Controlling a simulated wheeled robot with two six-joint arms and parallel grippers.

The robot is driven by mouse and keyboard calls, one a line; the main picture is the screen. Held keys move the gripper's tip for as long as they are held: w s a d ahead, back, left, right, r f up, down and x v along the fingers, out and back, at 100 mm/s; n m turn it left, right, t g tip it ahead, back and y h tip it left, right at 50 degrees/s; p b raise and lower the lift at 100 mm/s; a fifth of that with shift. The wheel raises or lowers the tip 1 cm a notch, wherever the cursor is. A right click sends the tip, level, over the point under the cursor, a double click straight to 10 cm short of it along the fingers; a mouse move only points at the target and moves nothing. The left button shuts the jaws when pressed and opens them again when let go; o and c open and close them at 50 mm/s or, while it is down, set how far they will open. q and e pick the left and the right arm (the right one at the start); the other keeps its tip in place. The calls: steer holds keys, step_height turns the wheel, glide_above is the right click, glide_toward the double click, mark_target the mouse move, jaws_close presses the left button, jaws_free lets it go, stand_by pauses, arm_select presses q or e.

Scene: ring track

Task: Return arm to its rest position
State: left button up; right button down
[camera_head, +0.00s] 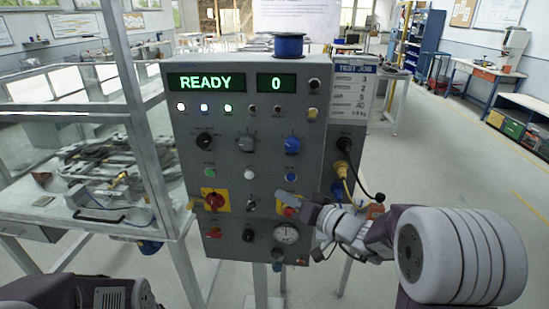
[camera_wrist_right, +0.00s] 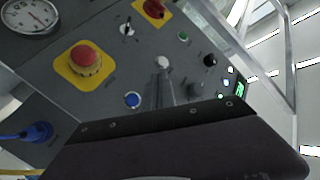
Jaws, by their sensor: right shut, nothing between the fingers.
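My right arm comes in from the right in the head view. Its gripper (camera_head: 283,196) is shut and empty, in front of the lower right part of a grey control panel (camera_head: 225,130). It partly hides the red button on its yellow plate. In the wrist view the closed fingers (camera_wrist_right: 163,90) point at the panel, between a blue button (camera_wrist_right: 132,100) and a white button (camera_wrist_right: 163,62). The red button (camera_wrist_right: 86,58) stands clear to their left. I cannot tell if the fingertips touch the panel. Part of my left arm shows at the bottom left; its gripper is out of view.
The panel shows READY (camera_head: 206,82) and 0 (camera_head: 276,83). A pressure gauge (camera_head: 287,233), a red rotary switch (camera_head: 214,200) and a plugged yellow cable (camera_head: 343,170) sit near my right gripper. A framed glass enclosure (camera_head: 75,130) stands left. Floor on the right is open.

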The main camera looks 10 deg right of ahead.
steer(key=s+a+f+n+g+y+p, duration=0.1)
steer(key=s+a+f+n+g+y, duration=0.15)
steer(key=s+a+n+g, duration=0.55)
steer(key=s+a+f+m+g+h+p, duration=0.1)
steer(key=s+a+f+g+h+p, duration=0.2)
steer(key=s+f, duration=0.55)
steer(key=s+d+f+m+g+h+b, duration=0.1)
steer(key=s+d+f+g+h, duration=0.25)
steer(key=s+d, duration=0.35)
steer(key=w+d+f+m+t+h, duration=0.1)
steer(key=d+m+h, duration=0.3)
steer(key=d, duration=0.4)
steer(key=shift+w+d+f+m+t, duration=0.15)
steer(key=shift+w+f+m+t, duration=0.2)
steer(key=shift+f+m, duration=0.45)
